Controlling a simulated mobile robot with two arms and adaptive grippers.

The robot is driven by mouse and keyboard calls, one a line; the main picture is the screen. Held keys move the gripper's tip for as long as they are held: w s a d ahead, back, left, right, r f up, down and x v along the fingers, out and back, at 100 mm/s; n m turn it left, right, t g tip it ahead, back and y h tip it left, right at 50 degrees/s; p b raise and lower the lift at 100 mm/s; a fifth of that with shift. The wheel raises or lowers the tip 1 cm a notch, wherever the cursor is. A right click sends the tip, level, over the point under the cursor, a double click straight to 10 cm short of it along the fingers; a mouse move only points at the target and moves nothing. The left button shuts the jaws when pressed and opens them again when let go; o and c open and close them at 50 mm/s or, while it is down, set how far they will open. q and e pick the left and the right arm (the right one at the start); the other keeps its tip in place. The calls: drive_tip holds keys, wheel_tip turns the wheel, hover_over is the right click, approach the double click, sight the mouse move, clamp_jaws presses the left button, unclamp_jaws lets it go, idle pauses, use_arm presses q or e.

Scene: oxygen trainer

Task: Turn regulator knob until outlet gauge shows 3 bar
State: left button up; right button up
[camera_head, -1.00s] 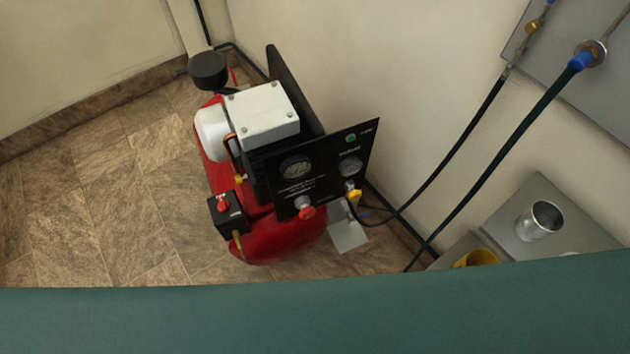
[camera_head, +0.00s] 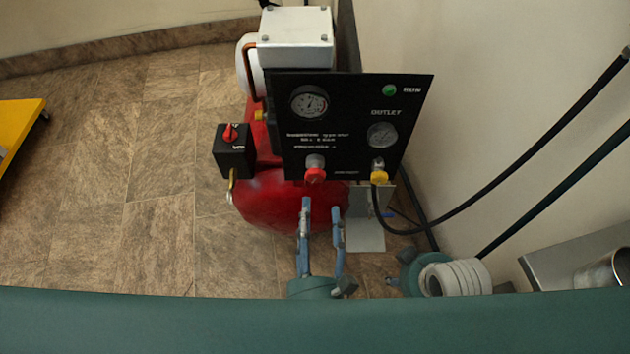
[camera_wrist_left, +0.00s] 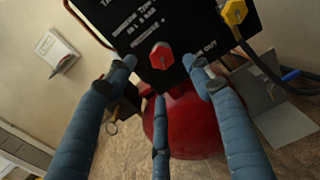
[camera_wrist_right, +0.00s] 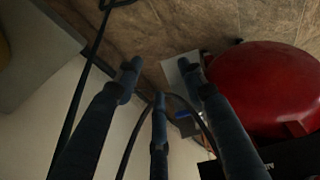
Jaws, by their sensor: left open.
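The red regulator knob (camera_head: 315,172) sits low on the black panel (camera_head: 352,100). It also shows in the left wrist view (camera_wrist_left: 161,56), beyond my fingertips. The outlet gauge (camera_head: 382,134) is at the panel's right; its needle is too small to read. My left gripper (camera_head: 321,206) is open and empty, below and in front of the knob, with its fingers pointing toward it and apart from it. My right gripper (camera_wrist_right: 160,80) has its fingers spread around nothing, seen in the right wrist view; the knob is not in that view.
A yellow outlet fitting (camera_head: 379,176) with a black hose (camera_head: 480,190) is right of the knob. A second gauge (camera_head: 309,102) is at upper left. A black switch box (camera_head: 234,152) and red tank (camera_head: 270,200) stand nearby.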

sight(316, 178)
use_arm(q)
drive_tip(key=w, duration=0.8)
drive_tip(key=shift+w, duration=0.15)
drive_tip(key=c, duration=1.1)
